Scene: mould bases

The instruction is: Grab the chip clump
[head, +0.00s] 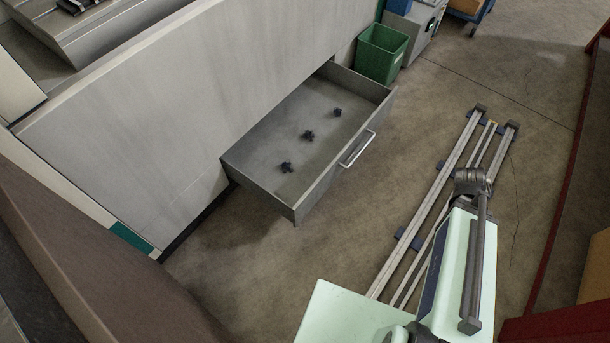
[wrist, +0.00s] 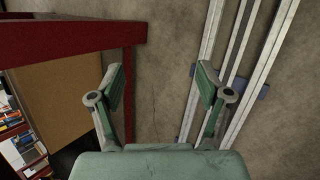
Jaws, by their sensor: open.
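Three small dark chip clumps lie in a row on the floor of an open grey drawer in the head view: a near one (head: 286,167), a middle one (head: 308,135) and a far one (head: 337,112). The drawer (head: 340,166) is pulled out from a large grey machine front and has a bright bar handle (head: 357,149). My gripper (wrist: 161,82) shows in the wrist view with its two green fingers spread wide and nothing between them. It faces bare floor, and no clump shows in that view. In the head view my arm is at the lower right, apart from the drawer.
A green bin (head: 381,54) stands just beyond the drawer's far end. Floor rails (head: 440,200) run to the right of the drawer, with clear floor between. A red-framed structure (wrist: 75,38) with a brown panel (wrist: 62,100) is at left in the wrist view.

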